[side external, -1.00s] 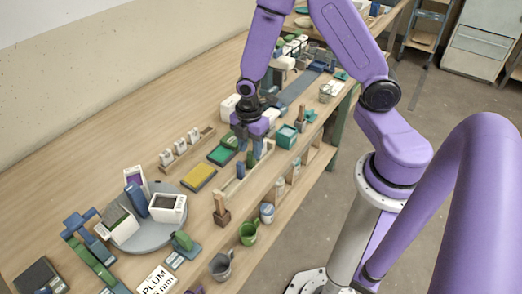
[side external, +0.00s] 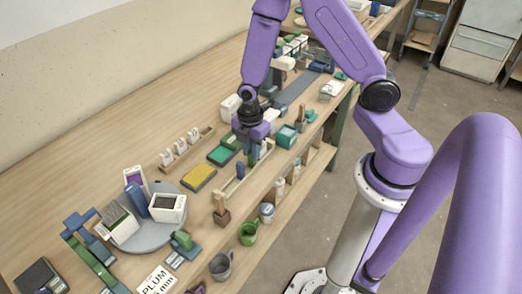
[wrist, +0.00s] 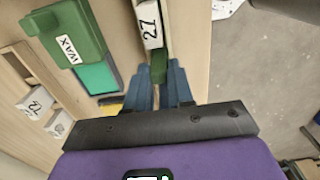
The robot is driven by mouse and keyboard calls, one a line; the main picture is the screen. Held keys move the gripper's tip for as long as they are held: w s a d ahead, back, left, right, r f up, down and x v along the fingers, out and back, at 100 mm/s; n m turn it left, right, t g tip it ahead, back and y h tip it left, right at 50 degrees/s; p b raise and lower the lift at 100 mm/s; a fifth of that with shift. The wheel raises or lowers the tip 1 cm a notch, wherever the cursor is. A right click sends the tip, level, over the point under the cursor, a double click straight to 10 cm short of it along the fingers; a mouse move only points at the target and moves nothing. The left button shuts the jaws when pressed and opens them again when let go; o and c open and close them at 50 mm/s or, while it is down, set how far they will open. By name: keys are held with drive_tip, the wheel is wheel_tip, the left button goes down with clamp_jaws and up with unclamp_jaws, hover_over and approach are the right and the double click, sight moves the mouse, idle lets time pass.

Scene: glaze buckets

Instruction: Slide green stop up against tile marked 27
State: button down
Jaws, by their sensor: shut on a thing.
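The tile marked 27 (wrist: 150,24) is white and stands in a narrow wooden rail at the top of the wrist view. The green stop (wrist: 158,69) sits in the same rail just below it, between the two blue-grey fingers of my gripper (wrist: 157,88). My gripper is shut on the stop. The stop's end is at or very near the tile's near end; I cannot tell whether they touch. In the side view my gripper (side external: 251,148) is low over the rail (side external: 232,186), and it mostly hides the stop and tile.
A green block labelled WAX (wrist: 68,35) lies left of the rail beside a teal-topped pad (wrist: 98,76). A yellow pad (side external: 198,178) and a rack of white tiles (side external: 181,146) are to the left.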

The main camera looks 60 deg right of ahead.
drive_tip(key=shift+d, duration=2.1)
drive_tip(key=c, duration=1.1)
unclamp_jaws()
drive_tip(key=shift+r, duration=3.55)
drive_tip(key=s+a+r+m, duration=0.1)
drive_tip(key=s+a+r, duration=0.1)
drive_tip(key=s+r, duration=0.2)
drive_tip(key=s+a+r+m, duration=0.2)
drive_tip(key=s+a+r, duration=0.1)
drive_tip(key=s, duration=0.6)
drive_tip(key=s+a+r+m, duration=0.2)
drive_tip(key=s+r, duration=0.3)
drive_tip(key=s, duration=0.2)
drive_tip(key=shift+s+a+r, duration=0.1)
drive_tip(key=shift+a, duration=0.3)
